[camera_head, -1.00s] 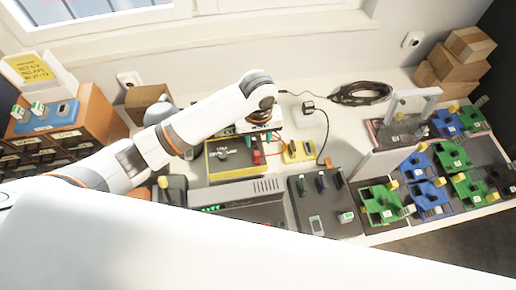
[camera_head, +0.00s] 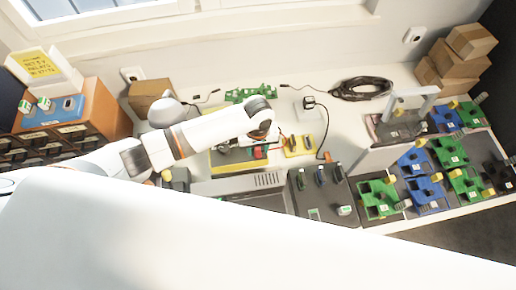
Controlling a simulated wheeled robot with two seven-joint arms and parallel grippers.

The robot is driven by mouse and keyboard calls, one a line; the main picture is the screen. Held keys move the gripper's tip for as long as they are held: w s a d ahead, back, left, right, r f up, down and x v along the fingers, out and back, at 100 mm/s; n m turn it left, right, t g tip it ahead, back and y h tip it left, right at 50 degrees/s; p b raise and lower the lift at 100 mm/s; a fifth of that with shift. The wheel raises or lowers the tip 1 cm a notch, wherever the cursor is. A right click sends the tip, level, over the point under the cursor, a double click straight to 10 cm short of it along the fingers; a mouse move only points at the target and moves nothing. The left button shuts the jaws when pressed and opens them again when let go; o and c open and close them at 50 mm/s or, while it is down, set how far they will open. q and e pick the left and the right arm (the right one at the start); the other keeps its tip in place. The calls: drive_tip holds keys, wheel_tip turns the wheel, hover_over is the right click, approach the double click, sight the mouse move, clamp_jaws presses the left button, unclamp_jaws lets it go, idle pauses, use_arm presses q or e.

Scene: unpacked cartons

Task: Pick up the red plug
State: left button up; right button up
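A small red piece (camera_head: 260,152), likely the red plug, shows at the right end of the yellow-edged black unit (camera_head: 228,160), just below the end of my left arm. My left gripper (camera_head: 258,143) points down over this unit, right above or at the red piece. Its fingers are too small and too covered by the wrist to tell whether they are open or touch it. A thin red lead runs close by on the right. My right gripper is not in view.
A dark panel with switches (camera_head: 320,190) is in front. A green board (camera_head: 250,93) lies behind. Green and blue fixtures fill the right side.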

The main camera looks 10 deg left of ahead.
use_arm(q)
clamp_jaws()
drive_tip(key=shift+r, duration=0.1)
wheel_tip(320, 180, up, 10)
drive_tip(key=shift+f+b, duration=0.1)
drive_tip(key=shift+b, duration=0.75)
